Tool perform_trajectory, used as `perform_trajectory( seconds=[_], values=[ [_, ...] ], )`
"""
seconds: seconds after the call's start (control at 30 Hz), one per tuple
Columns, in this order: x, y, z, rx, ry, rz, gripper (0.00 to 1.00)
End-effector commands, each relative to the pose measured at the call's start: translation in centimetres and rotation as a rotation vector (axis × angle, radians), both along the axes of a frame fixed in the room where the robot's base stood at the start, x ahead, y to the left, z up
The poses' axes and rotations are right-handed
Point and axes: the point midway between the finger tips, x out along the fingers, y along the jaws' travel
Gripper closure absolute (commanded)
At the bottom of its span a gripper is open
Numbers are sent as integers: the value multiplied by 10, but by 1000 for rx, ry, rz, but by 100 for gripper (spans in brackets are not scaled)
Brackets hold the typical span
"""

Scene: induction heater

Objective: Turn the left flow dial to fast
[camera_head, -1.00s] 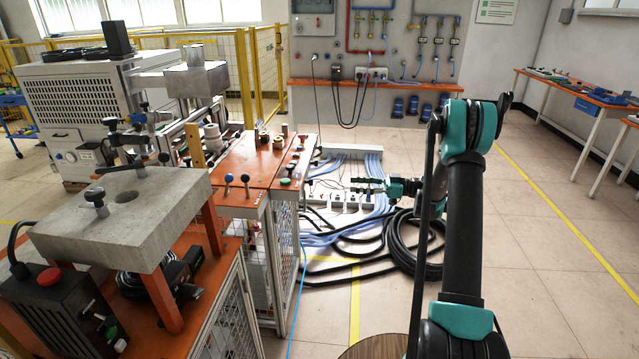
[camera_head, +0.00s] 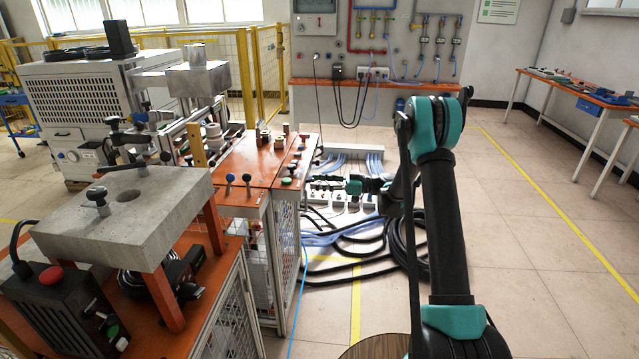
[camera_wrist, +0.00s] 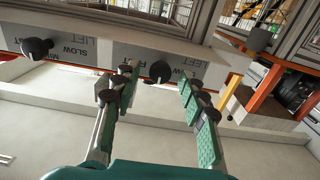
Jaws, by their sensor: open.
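A second black dial (camera_wrist: 37,48) sits farther left, near "SLOW" and "LEFT" lettering. I cannot tell for sure which is the left flow dial or how its pointer is set. The fingers are open and empty, with a gap around the dial in the picture; contact is not visible. In the head view my gripper (camera_head: 312,184) is beside the right side of the orange-topped bench (camera_head: 232,171).
Blue hoses and black cables (camera_head: 345,240) lie on the floor below the gripper. A concrete-topped stand (camera_head: 150,215) is at front left. A mesh-sided frame (camera_head: 290,250) supports the bench. Open floor (camera_head: 530,270) lies to the right.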

Motion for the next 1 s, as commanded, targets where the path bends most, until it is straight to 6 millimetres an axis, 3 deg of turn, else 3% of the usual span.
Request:
perform_trajectory(
  seconds=[0.2,0.53,1.0],
  values=[
    [0,0,0,0,0,0,60],
    [0,0,0,0,0,0,100],
    [0,-1,0,3,93,-1,100]
  ],
)
